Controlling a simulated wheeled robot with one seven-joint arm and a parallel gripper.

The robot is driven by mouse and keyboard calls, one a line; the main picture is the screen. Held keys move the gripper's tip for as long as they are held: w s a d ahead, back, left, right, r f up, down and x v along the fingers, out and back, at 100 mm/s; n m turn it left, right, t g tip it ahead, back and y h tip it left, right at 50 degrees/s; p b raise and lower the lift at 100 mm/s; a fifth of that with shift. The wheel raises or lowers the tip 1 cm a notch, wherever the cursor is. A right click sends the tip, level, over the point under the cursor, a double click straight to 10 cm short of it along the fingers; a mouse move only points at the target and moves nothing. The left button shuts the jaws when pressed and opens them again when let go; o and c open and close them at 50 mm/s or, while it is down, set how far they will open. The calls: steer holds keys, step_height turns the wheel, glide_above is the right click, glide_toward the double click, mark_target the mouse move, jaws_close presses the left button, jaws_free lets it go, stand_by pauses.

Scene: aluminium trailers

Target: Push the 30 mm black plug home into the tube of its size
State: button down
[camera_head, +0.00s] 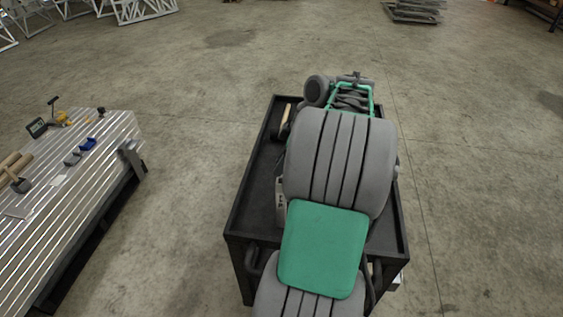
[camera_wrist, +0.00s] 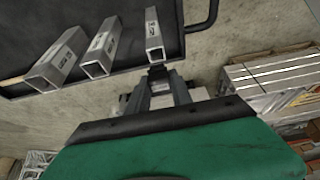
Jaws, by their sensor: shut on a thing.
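In the wrist view, three square aluminium tubes lie on the black cart top: a large one at left (camera_wrist: 57,62), a middle one (camera_wrist: 102,48) and the narrowest at right (camera_wrist: 153,34). Their labels are too small to read. My gripper (camera_wrist: 158,84) is shut on a small black plug (camera_wrist: 157,70). The plug is just in front of the open end of the narrowest tube, roughly in line with it. I cannot tell whether it touches the tube. In the head view my arm hides the gripper and plug.
The black cart (camera_head: 254,190) has a raised rim, with a wooden-handled tool (camera_head: 286,118) at its far left. A slatted metal table (camera_head: 70,205) at left carries blue and grey blocks, a gauge and mallets. Bare concrete floor lies between them.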

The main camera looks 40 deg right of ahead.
steer(key=shift+f+b, duration=1.8)
steer(key=shift+f, duration=0.4)
steer(key=shift+s+a+f, duration=0.1)
steer(key=shift+f, duration=0.1)
steer(key=c, duration=1.1)
jaws_free()
steer(key=shift+s+a+f, duration=0.1)
steer(key=shift+f, duration=0.2)
steer(key=shift+o, duration=0.2)
steer(key=p+v, duration=0.1)
steer(key=v, duration=0.7)
steer(key=shift+r, duration=0.45)
